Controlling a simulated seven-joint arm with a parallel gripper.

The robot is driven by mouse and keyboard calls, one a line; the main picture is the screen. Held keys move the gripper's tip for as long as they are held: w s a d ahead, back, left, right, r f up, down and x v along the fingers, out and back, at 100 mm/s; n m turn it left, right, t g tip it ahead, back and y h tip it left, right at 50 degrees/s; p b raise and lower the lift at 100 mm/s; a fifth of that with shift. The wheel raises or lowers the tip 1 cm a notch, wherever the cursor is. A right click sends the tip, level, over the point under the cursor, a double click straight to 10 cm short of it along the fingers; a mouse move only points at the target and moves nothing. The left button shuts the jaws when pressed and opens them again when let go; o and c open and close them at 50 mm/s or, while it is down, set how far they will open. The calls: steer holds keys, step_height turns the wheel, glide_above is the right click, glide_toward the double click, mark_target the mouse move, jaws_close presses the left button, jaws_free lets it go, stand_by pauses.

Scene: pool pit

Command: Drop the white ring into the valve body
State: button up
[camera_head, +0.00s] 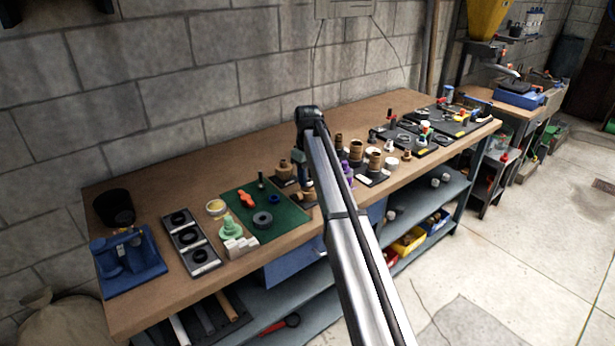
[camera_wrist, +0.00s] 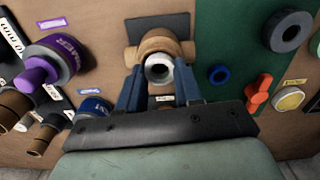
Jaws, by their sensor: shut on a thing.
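The white ring (camera_wrist: 159,68) shows in the wrist view, held between the blue fingers of my gripper (camera_wrist: 160,74). My gripper is shut on it. Beyond it is a brown valve body (camera_wrist: 158,42) on a dark base. The ring overlaps the valve body's near side in the wrist view, and I cannot tell whether it is above the opening or partly in it.
A purple fitting (camera_wrist: 55,60) and brown cylinders (camera_wrist: 15,105) stand left in the wrist view. A blue ring (camera_wrist: 218,74), an orange part (camera_wrist: 258,95) and a black ring (camera_wrist: 290,32) lie to the right. The green mat (camera_head: 287,215) is left of my arm in the head view.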

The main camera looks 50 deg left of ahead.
steer(key=o, duration=1.5)
steer(key=shift+r, duration=0.15)
step_height(320, 180, up, 8)
stand_by(0.8)
steer(key=shift+d+f, duration=0.1)
steer(key=shift+f, duration=0.15)
stand_by(0.7)
